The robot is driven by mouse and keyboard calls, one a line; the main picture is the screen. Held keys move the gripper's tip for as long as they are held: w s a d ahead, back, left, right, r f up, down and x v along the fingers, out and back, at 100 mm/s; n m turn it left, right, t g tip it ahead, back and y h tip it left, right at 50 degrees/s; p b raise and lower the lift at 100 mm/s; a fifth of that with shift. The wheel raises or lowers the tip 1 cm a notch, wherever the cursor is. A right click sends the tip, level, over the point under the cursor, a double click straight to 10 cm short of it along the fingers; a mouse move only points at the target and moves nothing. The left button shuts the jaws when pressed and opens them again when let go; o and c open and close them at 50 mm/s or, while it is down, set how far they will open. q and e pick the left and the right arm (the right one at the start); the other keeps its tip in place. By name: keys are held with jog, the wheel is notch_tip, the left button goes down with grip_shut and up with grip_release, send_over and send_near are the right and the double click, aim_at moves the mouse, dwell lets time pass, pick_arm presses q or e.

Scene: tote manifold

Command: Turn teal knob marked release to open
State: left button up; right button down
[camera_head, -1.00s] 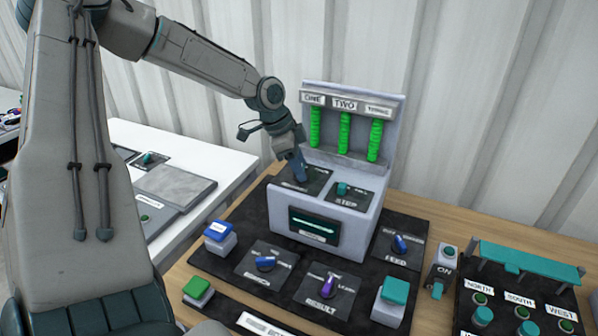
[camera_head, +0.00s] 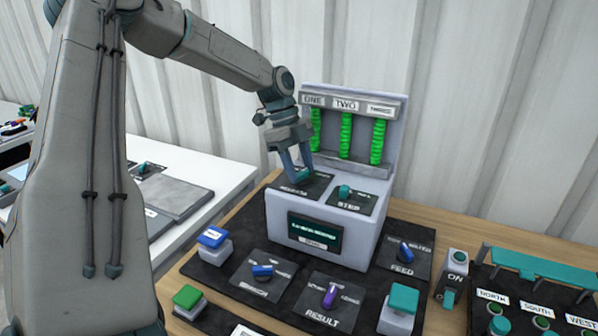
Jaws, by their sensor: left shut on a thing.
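My left gripper (camera_head: 298,176) reaches down onto the dark plate (camera_head: 312,188) at the upper left of the grey machine's top. Its fingers straddle the spot where the release knob sits, and it is shut on that knob. The knob is mostly hidden by the fingers, so its exact angle cannot be told. The plate's lettering is partly covered and too small to read surely. A separate teal knob (camera_head: 344,191) marked STEP is on the plate to the right, clear of the gripper. My right gripper is not in view.
Behind the plates, a back panel (camera_head: 394,150) carries green columns labelled ONE, TWO and THREE. A display (camera_head: 314,232) is on the machine's front. Several knobs and buttons surround it, including a blue button (camera_head: 213,237) and a teal button (camera_head: 403,298). A switch box (camera_head: 455,270) stands at right.

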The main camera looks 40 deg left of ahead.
aim_at(300, 173)
pick_arm(q)
jog(key=shift+m+g, duration=0.7)
jog(key=shift+m, duration=0.9)
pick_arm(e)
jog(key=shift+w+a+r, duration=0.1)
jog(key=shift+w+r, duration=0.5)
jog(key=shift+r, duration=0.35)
pick_arm(q)
jog(key=shift+b, duration=0.3)
jog(key=o, duration=1)
jog(key=shift+w, duration=0.1)
jog(key=shift+r, duration=0.15)
jog(key=r, duration=0.2)
jog(key=r+b, duration=0.1)
jog(key=shift+s+d, duration=0.35)
jog(key=s+d, duration=0.3)
jog(key=s, duration=0.1)
jog(key=s+d+r+b, duration=0.1)
jog(key=s+d, duration=0.5)
jog(key=s, duration=0.1)
jog(key=shift+s+d+r, duration=0.3)
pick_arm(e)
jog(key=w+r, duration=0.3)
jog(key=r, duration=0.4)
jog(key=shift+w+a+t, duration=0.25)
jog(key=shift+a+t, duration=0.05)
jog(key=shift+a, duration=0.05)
